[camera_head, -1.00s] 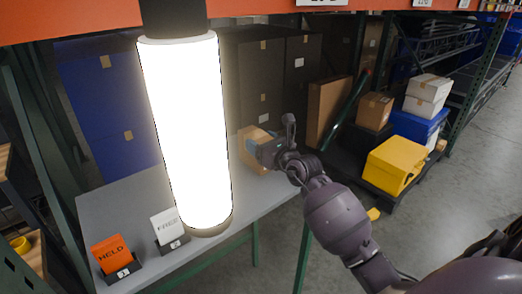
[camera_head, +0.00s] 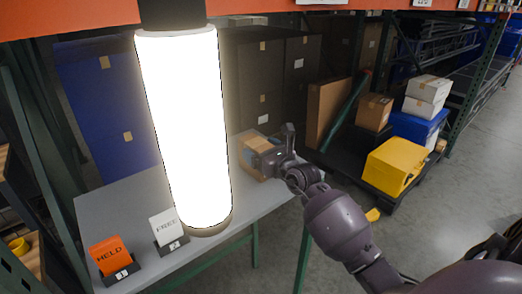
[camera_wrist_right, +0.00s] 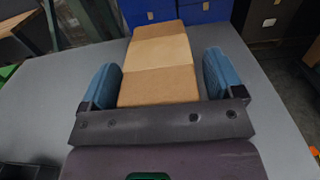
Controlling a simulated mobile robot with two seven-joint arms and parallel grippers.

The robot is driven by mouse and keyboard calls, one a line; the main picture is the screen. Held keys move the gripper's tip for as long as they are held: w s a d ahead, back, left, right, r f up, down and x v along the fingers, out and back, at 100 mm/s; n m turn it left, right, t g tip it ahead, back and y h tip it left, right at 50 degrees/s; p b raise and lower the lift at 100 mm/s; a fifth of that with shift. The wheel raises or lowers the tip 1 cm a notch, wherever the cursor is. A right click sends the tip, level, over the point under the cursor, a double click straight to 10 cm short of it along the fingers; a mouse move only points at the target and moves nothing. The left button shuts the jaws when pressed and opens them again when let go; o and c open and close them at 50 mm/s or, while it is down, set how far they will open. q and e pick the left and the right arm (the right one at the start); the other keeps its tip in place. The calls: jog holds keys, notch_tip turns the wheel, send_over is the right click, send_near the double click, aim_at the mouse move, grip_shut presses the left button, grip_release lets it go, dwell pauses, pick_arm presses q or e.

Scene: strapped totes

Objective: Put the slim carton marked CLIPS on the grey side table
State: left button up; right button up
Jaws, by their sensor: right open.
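A brown carton (camera_head: 249,142) with a lighter tape band is at the back right of the grey table (camera_head: 110,203). I see no CLIPS marking on it. It also shows in the right wrist view (camera_wrist_right: 161,50), long and narrow, seeming to rest on the grey top. My right gripper (camera_head: 262,160) is at the carton's near right end. In the right wrist view my right gripper (camera_wrist_right: 160,78) is open, with one blue finger on each side of the carton's near end and gaps on both sides. My left gripper is not in view.
A bright lamp tube (camera_head: 185,125) hides part of the table. An orange HELD sign (camera_head: 109,253) and a white FREE sign (camera_head: 165,228) stand at the table's front left.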

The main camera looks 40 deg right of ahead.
jog(key=shift+r, duration=0.1)
jog(key=shift+s, duration=0.15)
jog(key=s, duration=1.1)
jog(key=shift+s+d, duration=0.35)
jog(key=shift+d, duration=0.1)
